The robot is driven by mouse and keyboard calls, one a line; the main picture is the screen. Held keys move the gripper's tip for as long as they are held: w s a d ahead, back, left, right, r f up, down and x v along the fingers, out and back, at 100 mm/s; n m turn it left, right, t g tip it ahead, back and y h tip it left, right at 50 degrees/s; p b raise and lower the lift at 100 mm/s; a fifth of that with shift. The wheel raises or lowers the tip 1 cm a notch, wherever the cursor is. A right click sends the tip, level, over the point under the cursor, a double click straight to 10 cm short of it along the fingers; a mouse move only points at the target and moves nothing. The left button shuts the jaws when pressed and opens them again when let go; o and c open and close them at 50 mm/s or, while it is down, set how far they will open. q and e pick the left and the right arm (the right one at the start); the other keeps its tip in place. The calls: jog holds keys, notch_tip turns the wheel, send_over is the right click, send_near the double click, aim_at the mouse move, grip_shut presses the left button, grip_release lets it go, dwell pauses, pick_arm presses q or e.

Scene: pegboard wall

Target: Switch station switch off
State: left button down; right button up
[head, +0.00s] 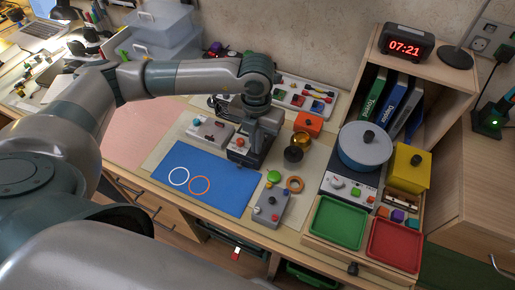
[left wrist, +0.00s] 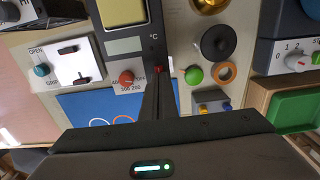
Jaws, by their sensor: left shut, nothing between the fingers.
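The station is a dark box under my left gripper in the head view. In the left wrist view, it shows a grey display (left wrist: 124,46) marked °C, a yellow panel (left wrist: 124,12) and a red knob (left wrist: 127,77). A small red part (left wrist: 160,68), which may be its switch, is right at my fingertips; I cannot tell its position or whether I touch it. My left gripper (left wrist: 160,78) is shut and empty, its fingers together beside the knob. In the head view the arm partly hides the station. My right gripper is not in view.
A blue mat (head: 205,184) with two rings lies in front. A green button (head: 274,176), an orange ring (head: 295,184) and a grey switch box (head: 268,208) are to the right. A blue pot (head: 365,148) and green (head: 338,222) and red (head: 394,246) trays stand farther right.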

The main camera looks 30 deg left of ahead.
pick_arm(q)
jog(key=shift+s+a+f+b, duration=0.1)
jog(key=shift+s+f+b, duration=0.1)
jog(key=shift+f+b, duration=0.15)
jog(key=shift+r, duration=0.1)
jog(key=shift+w+r+p, duration=0.2)
jog(key=shift+r+p, duration=0.55)
jog(key=shift+r, duration=0.4)
jog(key=shift+r+p, duration=1.1)
jog(key=shift+r, duration=1.25)
